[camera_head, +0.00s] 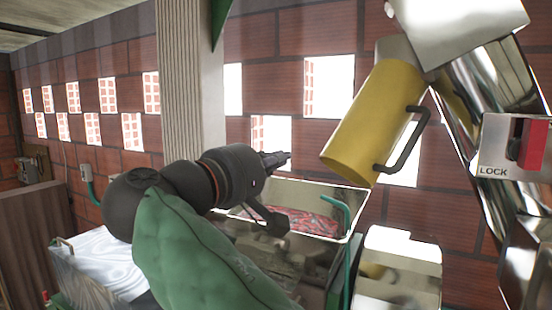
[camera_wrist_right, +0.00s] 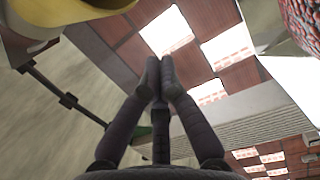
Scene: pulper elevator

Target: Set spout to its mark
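The spout appears to be the yellow tube (camera_head: 372,120) with a dark bent handle (camera_head: 405,145). It hangs tilted from a shiny metal housing (camera_head: 462,25), its lower end towards the lower left. Its yellow rim also shows at the top left of the right wrist view (camera_wrist_right: 85,10). My right gripper (camera_head: 284,158) is left of the spout, apart from it and its handle. In the right wrist view its fingertips (camera_wrist_right: 161,66) are together with nothing seen between them. My left gripper is not in view. I cannot make out the mark.
A metal-walled bin (camera_head: 335,200) holding red material stands below the spout, with a green pipe (camera_head: 350,235) at its corner. A LOCK plate with a red lever (camera_head: 532,143) is at right. A pale post (camera_head: 190,90) and pierced brick wall (camera_head: 275,75) stand behind.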

